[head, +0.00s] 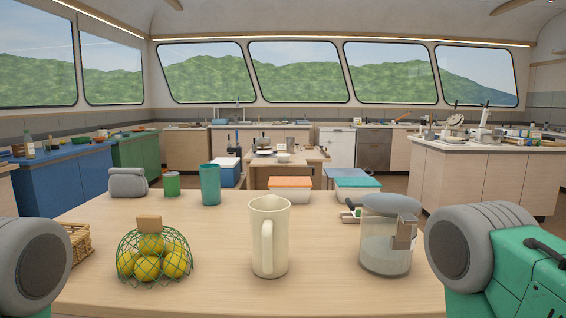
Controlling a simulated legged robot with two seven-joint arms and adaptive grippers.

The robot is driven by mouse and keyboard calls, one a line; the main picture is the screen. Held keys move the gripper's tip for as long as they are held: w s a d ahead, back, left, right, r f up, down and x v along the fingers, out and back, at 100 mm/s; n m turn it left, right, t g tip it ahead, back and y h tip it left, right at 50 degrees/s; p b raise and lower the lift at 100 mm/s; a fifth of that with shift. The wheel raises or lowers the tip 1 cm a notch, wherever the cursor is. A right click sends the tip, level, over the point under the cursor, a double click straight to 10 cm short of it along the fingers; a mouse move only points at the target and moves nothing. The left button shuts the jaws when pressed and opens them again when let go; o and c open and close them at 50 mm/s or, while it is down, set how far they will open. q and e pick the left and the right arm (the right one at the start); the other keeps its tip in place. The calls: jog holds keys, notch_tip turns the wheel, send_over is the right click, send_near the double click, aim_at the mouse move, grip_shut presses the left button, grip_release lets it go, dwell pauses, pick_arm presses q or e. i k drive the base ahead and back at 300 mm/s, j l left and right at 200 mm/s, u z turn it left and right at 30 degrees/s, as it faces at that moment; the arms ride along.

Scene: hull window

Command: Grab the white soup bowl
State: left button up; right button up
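A small white bowl (284,158) stands on a wooden table (262,177) in the middle distance of the head view, beyond the near table. It is far off and small, so I cannot tell for sure that it is the soup bowl. A flat white dish lies just left of it. Rounded grey parts of my own arms show at the lower left and lower right edges, the right one with a green section. Neither of my grippers is in view.
The near table (210,290) holds a cream pitcher (270,240), a lidded glass jar (385,250), a net of lemons (152,260), a teal cup (210,185), a green can (172,184), a grey case (128,183) and two lidded boxes. Counters line the room.

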aim_at(282, 158)
jog(key=z, duration=0.2)
jog(key=i+l+z, duration=0.1)
jog(key=l+z, duration=0.2)
jog(key=l, duration=0.15)
jog(key=i+l+z, duration=0.15)
jog(key=l+z, duration=0.2)
jog(key=i+l+z, duration=0.45)
jog(key=l+z, duration=0.2)
jog(key=i+l+z, duration=0.65)
jog(key=i+u, duration=0.4)
jog(key=i+l+u, duration=0.35)
jog(key=i+j+u, duration=0.25)
jog(key=i+u, duration=0.55)
jog(key=i, duration=0.15)
jog(key=i+u, duration=0.35)
jog(key=i, duration=0.15)
jog(key=i+u, duration=0.1)
jog(key=i, duration=0.9)
jog(key=i+l, duration=0.15)
jog(key=i, duration=0.9)
jog(key=i+j+u, duration=0.35)
jog(key=i, duration=0.35)
jog(key=i+u, duration=0.35)
jog(key=i, duration=0.35)
jog(key=i+l+u, duration=0.3)
jog(key=i, duration=0.45)
jog(key=j, duration=0.1)
